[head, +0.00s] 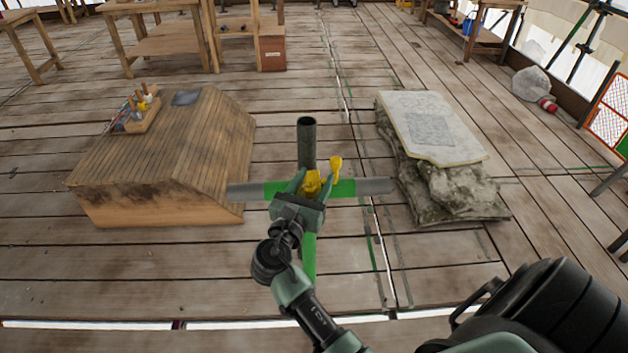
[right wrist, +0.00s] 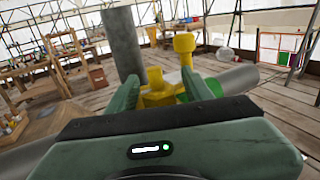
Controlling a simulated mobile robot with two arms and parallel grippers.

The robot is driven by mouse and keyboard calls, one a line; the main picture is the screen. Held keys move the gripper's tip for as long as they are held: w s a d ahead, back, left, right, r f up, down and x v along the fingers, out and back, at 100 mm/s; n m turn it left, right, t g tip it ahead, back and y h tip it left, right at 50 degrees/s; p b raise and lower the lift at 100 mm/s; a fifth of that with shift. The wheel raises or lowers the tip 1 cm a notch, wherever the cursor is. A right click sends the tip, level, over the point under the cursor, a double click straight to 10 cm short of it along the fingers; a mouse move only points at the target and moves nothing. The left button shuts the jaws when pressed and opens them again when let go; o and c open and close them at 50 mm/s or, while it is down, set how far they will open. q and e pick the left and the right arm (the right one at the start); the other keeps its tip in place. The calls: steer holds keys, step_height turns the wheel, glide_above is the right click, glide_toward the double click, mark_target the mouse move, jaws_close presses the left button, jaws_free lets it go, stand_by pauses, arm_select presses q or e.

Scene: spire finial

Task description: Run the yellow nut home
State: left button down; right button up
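The yellow nut (head: 313,183) is at the middle of a pipe frame, where a dark upright post (head: 306,143) meets a grey crossbar (head: 376,186) with green bands. In the right wrist view the yellow nut (right wrist: 157,90) is between my right gripper's fingers, with its lower part hidden. A yellow knob-ended piece (head: 336,166) rises just right of it; whether the two are joined is unclear. My right gripper (head: 314,182) has its green fingers apart, one on each side of the nut. Contact cannot be made out. My left gripper is not in view.
A sloped wooden block (head: 165,150) with a tool tray (head: 136,114) stands at left. A rough stone block with a pale slab (head: 430,122) stands at right. Wooden tables (head: 165,40) are at the back. The plank floor in front is clear.

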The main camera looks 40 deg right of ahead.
mark_target(307, 195)
steer(key=shift+a, duration=0.1)
steer(key=p+v, duration=0.2)
steer(key=v, duration=0.5)
steer(key=shift+s+a, duration=0.25)
stand_by(0.4)
